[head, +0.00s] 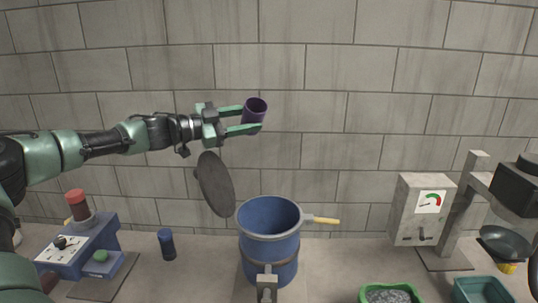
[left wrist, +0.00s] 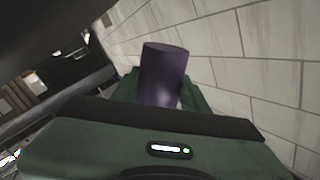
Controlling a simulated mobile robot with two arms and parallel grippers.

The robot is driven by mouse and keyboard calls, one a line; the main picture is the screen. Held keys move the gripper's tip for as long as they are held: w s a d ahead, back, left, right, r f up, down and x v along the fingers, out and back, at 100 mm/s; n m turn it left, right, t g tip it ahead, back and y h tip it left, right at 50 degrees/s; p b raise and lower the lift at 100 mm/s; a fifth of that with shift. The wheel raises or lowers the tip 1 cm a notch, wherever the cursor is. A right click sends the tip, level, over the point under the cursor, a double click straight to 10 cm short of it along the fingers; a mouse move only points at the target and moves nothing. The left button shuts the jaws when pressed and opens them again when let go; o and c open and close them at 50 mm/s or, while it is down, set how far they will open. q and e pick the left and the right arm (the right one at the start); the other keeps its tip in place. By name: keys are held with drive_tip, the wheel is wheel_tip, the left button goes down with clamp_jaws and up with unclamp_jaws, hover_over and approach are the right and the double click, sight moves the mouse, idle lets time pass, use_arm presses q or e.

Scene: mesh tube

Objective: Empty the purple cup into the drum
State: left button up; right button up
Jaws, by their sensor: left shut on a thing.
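The purple cup (head: 253,113) is held in my left gripper (head: 247,119), high above the bench and in front of the wall. The cup is tilted a little, its dark mouth facing up and toward the camera; what is inside cannot be made out. It also shows in the left wrist view (left wrist: 163,75), between the green fingers. The blue drum (head: 268,240) stands on the bench, below and a little right of the cup, with its top open. A round grey lid (head: 216,184) stands tilted at the drum's left, below my left gripper. My right gripper is not seen.
A blue control box (head: 82,250) with a red knob and a dark blue cylinder (head: 167,245) stand left of the drum. A yellow-handled lever (head: 325,220) sticks out right. A gauge box (head: 421,210), green bowl (head: 390,292) and teal tray (head: 480,291) are further right.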

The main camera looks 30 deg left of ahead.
use_arm(q)
drive_tip(key=shift+s+d+r+m, duration=0.2)
drive_tip(key=shift+d+r+m, duration=0.05)
drive_tip(key=shift+m, duration=0.15)
drive_tip(key=shift+d+r+m, duration=0.1)
drive_tip(key=shift+r+m, duration=0.1)
drive_tip(key=shift+m, duration=0.4)
drive_tip(key=shift+r+m+b, duration=0.4)
drive_tip(key=shift+r+m, duration=0.1)
drive_tip(key=shift+m, duration=0.6)
drive_tip(key=shift+f+m+b, duration=0.2)
drive_tip(key=shift+m+b, duration=0.3)
drive_tip(key=shift+b, duration=0.1)
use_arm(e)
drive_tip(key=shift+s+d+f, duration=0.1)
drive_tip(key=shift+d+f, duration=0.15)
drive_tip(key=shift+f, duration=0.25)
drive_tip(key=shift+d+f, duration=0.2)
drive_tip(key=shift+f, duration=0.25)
use_arm(q)
drive_tip(key=shift+m, duration=0.3)
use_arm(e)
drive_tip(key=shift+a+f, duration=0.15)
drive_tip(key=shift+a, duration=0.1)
use_arm(q)
drive_tip(key=shift+f+b, duration=0.1)
drive_tip(key=shift+b, duration=0.25)
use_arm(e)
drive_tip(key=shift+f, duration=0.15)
